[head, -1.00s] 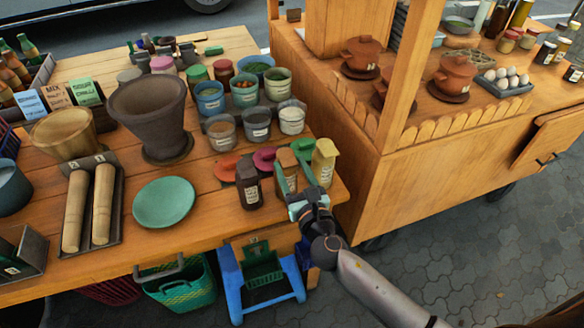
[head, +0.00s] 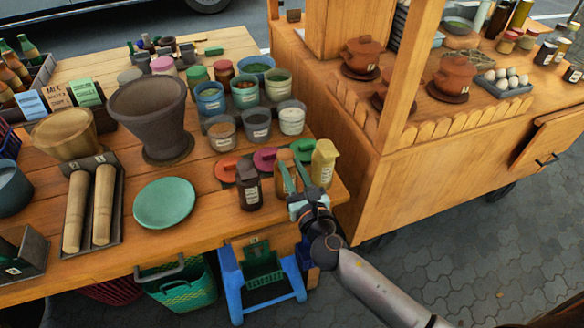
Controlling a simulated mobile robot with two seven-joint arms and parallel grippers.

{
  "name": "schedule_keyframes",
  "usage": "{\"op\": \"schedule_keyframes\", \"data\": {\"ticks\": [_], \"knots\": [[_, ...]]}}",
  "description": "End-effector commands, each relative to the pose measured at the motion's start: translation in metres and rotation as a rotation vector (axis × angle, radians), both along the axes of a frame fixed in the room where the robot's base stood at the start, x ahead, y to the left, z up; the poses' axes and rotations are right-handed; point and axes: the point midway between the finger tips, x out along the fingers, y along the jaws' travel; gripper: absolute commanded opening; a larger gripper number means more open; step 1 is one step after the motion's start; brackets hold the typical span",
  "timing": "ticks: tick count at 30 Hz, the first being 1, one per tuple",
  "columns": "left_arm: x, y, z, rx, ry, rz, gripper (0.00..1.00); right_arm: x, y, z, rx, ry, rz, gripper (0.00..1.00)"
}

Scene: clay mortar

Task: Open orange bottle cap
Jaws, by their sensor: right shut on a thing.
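The orange bottle (head: 286,157) stands near the right end of the wooden table, between a dark brown bottle and a yellow one. Its top looks orange-brown and in place. My right gripper (head: 292,172) reaches in from the table's front edge and is shut on the orange bottle, one pale green finger on each side. The fingers and wrist hide much of its lower part. My left gripper is not in view.
The dark bottle (head: 248,185) and yellow bottle (head: 324,163) stand close on either side. Coloured lids, including a red one (head: 227,169), lie behind. A green plate (head: 164,203) and a large mortar (head: 150,115) are to the left. The wooden cart (head: 430,160) stands to the right.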

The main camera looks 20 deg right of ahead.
Motion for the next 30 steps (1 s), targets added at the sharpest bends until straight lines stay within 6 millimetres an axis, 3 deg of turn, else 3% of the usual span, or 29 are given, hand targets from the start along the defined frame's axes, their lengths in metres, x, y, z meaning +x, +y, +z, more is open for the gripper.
{"op": "schedule_keyframes", "data": {"ticks": [15, 30], "knots": [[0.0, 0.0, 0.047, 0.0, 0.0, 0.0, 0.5, 0.004, 0.0, 0.024, -0.006, 0.232, 0.002, 0.0], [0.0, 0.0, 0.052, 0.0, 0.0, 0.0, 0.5, 0.021, -0.001, 0.047, -0.011, 0.631, -0.001, 0.0]]}}
